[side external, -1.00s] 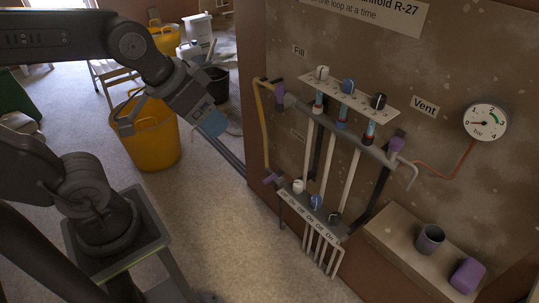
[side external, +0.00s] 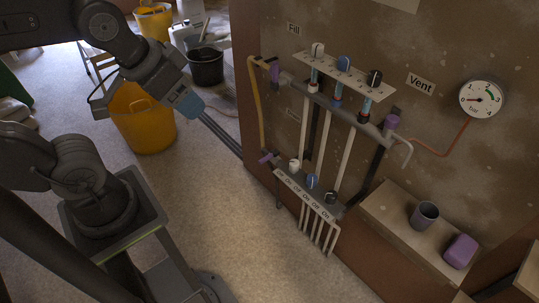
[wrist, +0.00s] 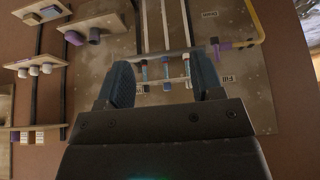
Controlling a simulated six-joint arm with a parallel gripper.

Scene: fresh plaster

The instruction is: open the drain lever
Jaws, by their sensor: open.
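In the side external view, a small purple lever (side external: 268,157) sits at the lower left of the manifold, at the foot of the yellow hose. A label near it is too small to read there. In the wrist view a label reads Drain (wrist: 209,14); I cannot make out the drain lever there for sure. The purple lever below the Fill label (side external: 275,72) shows at the upper left. My gripper (side external: 196,107), with blue fingers, is left of the panel, apart from it and touching nothing. In the wrist view its fingers (wrist: 163,75) are spread and empty.
The manifold has several pipes and knobs, a Vent lever (side external: 391,122) and a gauge (side external: 482,98). A shelf holds a cup (side external: 425,215) and a purple block (side external: 461,251). A yellow tub (side external: 140,120) stands behind my gripper. The floor before the panel is clear.

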